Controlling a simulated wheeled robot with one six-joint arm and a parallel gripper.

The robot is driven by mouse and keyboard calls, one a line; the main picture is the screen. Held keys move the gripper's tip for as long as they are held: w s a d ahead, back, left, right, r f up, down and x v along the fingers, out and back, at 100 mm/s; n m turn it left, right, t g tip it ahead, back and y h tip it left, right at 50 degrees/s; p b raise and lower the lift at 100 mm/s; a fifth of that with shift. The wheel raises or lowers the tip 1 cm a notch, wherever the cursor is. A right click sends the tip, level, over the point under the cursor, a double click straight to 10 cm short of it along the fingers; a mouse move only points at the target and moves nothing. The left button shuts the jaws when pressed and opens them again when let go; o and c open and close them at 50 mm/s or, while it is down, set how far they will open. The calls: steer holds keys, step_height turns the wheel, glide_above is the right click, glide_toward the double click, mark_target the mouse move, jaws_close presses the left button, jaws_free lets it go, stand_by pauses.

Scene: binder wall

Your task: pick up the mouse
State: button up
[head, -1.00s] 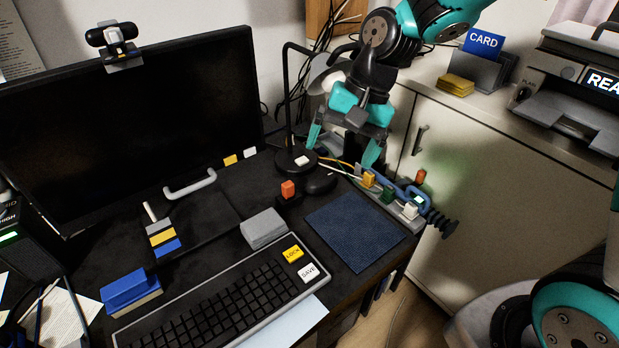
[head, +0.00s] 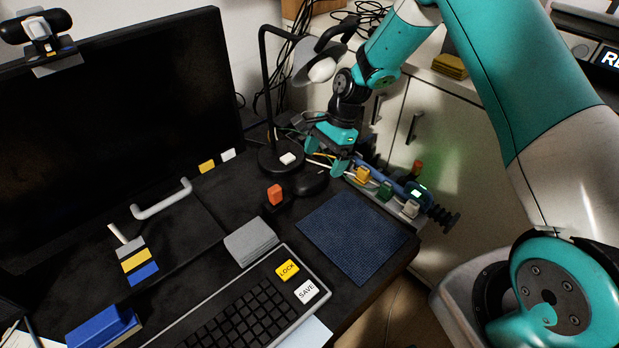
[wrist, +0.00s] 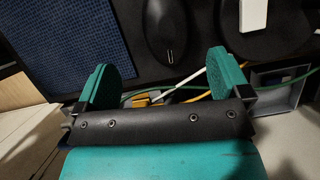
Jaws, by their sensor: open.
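The black mouse (head: 309,182) lies on the dark desk between the lamp base and the blue mouse pad. It also shows in the wrist view (wrist: 167,32), at the top centre, beyond the fingertips. My gripper (head: 322,160) is open and empty, just behind the mouse in the head view. In the wrist view, its two teal fingers (wrist: 160,75) stand wide apart, with the mouse ahead of the space between them. I see no contact with the mouse.
A black lamp base (head: 277,159) stands close beside the mouse. The blue mouse pad (head: 355,236) lies in front, bare. A power strip (head: 385,192) with coloured plugs and cables runs along the desk's right edge. An orange-topped block (head: 275,196) is left of the mouse.

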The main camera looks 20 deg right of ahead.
mark_target(312, 176)
steer(key=x, duration=0.4)
steer(key=p+x, duration=0.1)
steer(key=x, duration=0.1)
steer(key=shift+w+a+f, duration=0.2)
steer(key=shift+w+a, duration=0.2)
steer(key=shift+a, duration=0.1)
steer(key=c, duration=1)
steer(key=shift+r, duration=0.25)
